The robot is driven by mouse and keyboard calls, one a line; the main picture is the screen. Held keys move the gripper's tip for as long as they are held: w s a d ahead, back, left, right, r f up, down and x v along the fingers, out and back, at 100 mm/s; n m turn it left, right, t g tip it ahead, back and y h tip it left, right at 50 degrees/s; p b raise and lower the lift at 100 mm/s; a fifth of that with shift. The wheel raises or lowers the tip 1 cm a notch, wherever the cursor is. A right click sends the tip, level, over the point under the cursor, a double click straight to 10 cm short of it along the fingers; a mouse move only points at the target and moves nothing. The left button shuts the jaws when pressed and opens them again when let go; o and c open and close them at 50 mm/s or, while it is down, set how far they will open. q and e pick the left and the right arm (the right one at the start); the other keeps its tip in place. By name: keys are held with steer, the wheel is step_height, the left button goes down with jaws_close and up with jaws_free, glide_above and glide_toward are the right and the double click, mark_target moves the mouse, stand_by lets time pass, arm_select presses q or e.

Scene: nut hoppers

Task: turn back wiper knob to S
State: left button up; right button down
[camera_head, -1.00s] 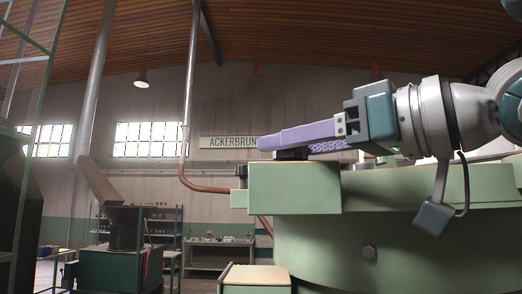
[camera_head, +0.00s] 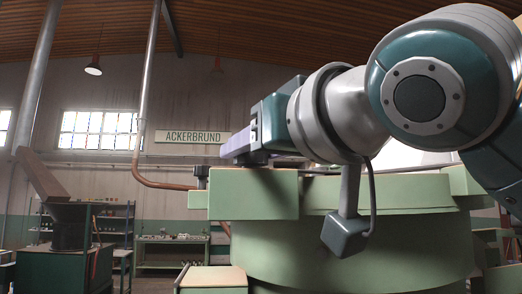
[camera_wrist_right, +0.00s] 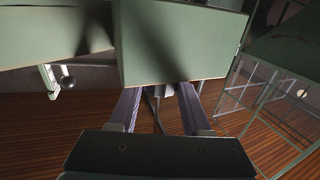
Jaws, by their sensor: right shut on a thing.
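The green block (camera_head: 253,195) at the edge of the large round green machine carries a small dark knob (camera_head: 253,159), mostly hidden behind my right gripper. My right gripper (camera_head: 234,148), with purple fingers, reaches over the top of the block from the right and is shut on the knob. In the right wrist view the two fingers stand on either side of a small grey part (camera_wrist_right: 161,92) at the green block's edge. I cannot make out an S mark or the knob's pointing direction. My left gripper is not in view.
The round green machine body (camera_head: 350,240) fills the lower right. A lower green box (camera_head: 212,278) with a tan top stands in front. A copper pipe (camera_head: 160,183) bends behind. A dark green stand with a chute (camera_head: 68,225) is at left.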

steer(key=shift+w+f, duration=0.1)
steer(key=shift+f, duration=0.05)
steer(key=shift+c, duration=1.8)
jaws_free()
steer(key=p+v, duration=0.8)
steer(key=v, duration=0.2)
